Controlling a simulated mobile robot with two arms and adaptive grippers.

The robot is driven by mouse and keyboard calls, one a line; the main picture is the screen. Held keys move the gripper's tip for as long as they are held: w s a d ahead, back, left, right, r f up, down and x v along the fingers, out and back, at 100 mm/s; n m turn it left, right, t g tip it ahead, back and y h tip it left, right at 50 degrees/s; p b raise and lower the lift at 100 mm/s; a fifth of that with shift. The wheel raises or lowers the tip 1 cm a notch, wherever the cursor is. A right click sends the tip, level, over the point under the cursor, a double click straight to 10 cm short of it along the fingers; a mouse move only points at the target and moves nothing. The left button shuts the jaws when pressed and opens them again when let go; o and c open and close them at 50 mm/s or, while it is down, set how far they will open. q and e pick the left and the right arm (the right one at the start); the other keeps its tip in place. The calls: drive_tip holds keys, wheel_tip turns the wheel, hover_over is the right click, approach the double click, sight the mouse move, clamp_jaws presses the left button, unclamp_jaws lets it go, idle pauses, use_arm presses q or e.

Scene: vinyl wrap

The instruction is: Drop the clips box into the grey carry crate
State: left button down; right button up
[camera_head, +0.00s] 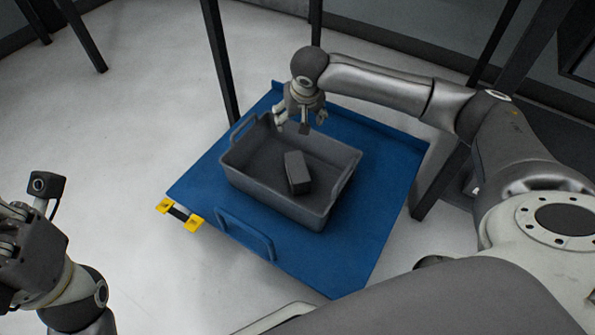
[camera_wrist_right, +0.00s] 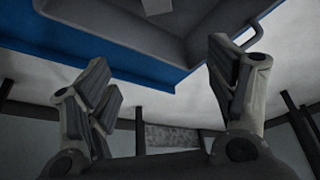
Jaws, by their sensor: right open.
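The grey carry crate (camera_head: 243,185) stands on a blue platform, with a raised handle at each short end. A dark grey box (camera_head: 298,173), which looks like the clips box, lies inside the crate toward its right half, tilted in the picture. My right gripper (camera_head: 300,125) is open and empty above the crate's far side, apart from the box. In the right wrist view its fingers (camera_wrist_right: 160,100) are spread with nothing between them. The crate (camera_wrist_right: 110,20) and part of the box (camera_wrist_right: 157,6) show at the top there. My left gripper (camera_head: 22,245) is at the lower left, its fingers partly cut off.
The blue platform (camera_head: 345,250) has a loop handle (camera_head: 245,235) at its near side and yellow corner pieces (camera_head: 193,222) at its left. Dark posts (camera_head: 222,65) stand behind and beside it. The pale floor (camera_head: 130,110) to the left is clear.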

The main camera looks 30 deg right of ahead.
drive_tip(key=v, duration=0.6)
drive_tip(key=shift+r, duration=0.25)
drive_tip(key=shift+s, duration=0.1)
